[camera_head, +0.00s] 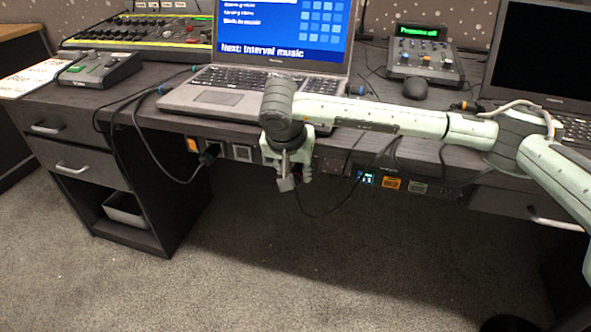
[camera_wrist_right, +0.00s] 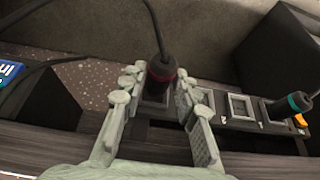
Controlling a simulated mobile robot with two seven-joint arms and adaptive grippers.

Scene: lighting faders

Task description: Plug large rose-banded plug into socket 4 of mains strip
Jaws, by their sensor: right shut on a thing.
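My right gripper (camera_head: 288,180) hangs just in front of the desk's front edge, before the mains strip. In the right wrist view its two fingers (camera_wrist_right: 158,88) are shut on the black plug with a rose band (camera_wrist_right: 161,70), one on each side. The plug's cable leads away from its back end. The plug's front end is over a square socket of the mains strip (camera_wrist_right: 222,124); I cannot tell how deep it sits. Empty sockets (camera_wrist_right: 240,107) lie to the right, then a teal-banded plug (camera_wrist_right: 287,107) in the strip. My left gripper is not in view.
A laptop (camera_head: 255,98), a lighting desk (camera_head: 140,33) and small control boxes (camera_head: 425,62) stand on the desk (camera_head: 100,96). Cables (camera_head: 165,168) loop below its front edge. A lit blue panel (camera_head: 366,178) is to the right.

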